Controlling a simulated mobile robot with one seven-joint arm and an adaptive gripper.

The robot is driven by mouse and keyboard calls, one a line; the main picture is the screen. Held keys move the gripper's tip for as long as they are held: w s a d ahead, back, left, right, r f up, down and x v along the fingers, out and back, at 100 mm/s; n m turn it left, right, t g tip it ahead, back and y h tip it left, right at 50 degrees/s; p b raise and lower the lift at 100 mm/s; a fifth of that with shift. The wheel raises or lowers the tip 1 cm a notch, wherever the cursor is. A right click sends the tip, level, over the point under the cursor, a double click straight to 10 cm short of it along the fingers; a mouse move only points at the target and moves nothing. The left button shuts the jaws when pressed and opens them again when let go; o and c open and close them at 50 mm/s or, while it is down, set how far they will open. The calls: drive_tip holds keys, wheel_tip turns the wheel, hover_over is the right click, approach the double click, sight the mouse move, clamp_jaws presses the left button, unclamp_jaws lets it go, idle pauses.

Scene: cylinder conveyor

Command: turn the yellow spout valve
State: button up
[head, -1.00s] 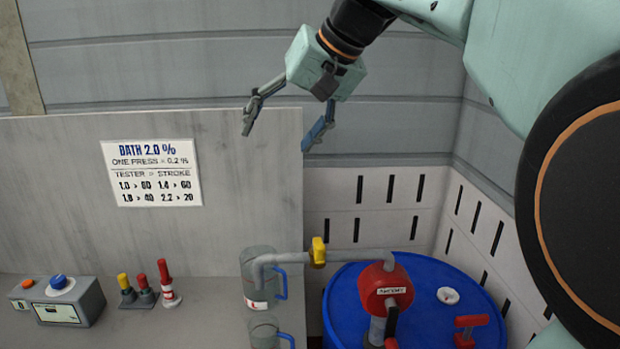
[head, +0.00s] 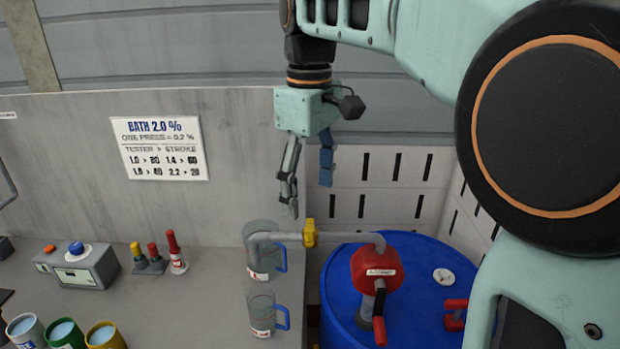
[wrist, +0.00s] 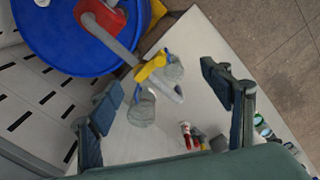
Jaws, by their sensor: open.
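The yellow spout valve (head: 310,234) sits on the grey spout pipe (head: 345,237) that runs left from the red pump (head: 376,268) on the blue drum (head: 335,300). In the wrist view the valve (wrist: 150,68) lies beyond and between the two fingers (wrist: 168,98). Nothing hides the valve in the head view.
A second clear jug (head: 261,313) stands in front of the first. A grey box with a blue button (head: 80,264), red and yellow-topped bottles (head: 174,252) and several cups (head: 66,333) are on the left. A panel with a sign (head: 160,148) stands behind.

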sight(310, 228)
drive_tip(key=shift+f+b, duration=2.95)
drive_tip(key=shift+f, duration=1.3)
drive_tip(key=shift+s, duration=0.1)
clamp_jaws()
drive_tip(key=shift+r, duration=0.1)
